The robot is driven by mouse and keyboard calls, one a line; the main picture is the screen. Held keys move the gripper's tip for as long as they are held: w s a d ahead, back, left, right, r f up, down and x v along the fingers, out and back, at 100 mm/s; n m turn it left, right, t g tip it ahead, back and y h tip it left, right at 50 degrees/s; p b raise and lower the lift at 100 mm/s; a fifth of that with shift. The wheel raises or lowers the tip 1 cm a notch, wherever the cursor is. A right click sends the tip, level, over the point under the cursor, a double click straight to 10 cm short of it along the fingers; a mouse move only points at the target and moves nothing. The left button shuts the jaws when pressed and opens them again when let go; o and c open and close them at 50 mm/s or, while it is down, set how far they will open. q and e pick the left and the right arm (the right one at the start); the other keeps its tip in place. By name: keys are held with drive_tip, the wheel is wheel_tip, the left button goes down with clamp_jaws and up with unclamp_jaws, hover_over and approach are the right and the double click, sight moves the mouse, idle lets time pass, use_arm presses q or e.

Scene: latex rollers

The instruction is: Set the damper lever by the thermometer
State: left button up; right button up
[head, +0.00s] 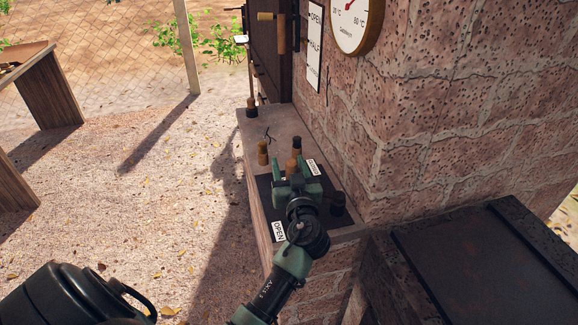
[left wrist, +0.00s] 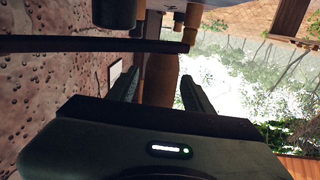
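The thermometer (head: 352,28), a round white dial in a brown rim on the stone wall, is partly cut off at the top; part of a red needle shows. A dark plate on the ledge bears an "OPEN" label (head: 278,231) at its near end and another label (head: 313,167) at its far end. My left gripper (head: 292,170) is over this plate, its fingers apart on either side of a wooden handle (head: 292,166). In the left wrist view a brown shape (left wrist: 163,75) shows between the fingers; contact is unclear. My right gripper is out of view.
A tall card (head: 315,45) reading "OPEN" and "HALF" hangs on the wall beside wooden handles (head: 282,35). A wooden peg (head: 263,153) and a dark-topped one (head: 296,143) stand on the ledge (head: 258,122). A dark box (head: 490,265) stands at the right. Open ground lies left.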

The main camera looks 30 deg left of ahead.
use_arm(q)
drive_tip(key=shift+r, duration=0.25)
wheel_tip(320, 180, up, 20)
drive_tip(key=p, duration=0.1)
drive_tip(key=shift+f, duration=0.25)
idle(0.5)
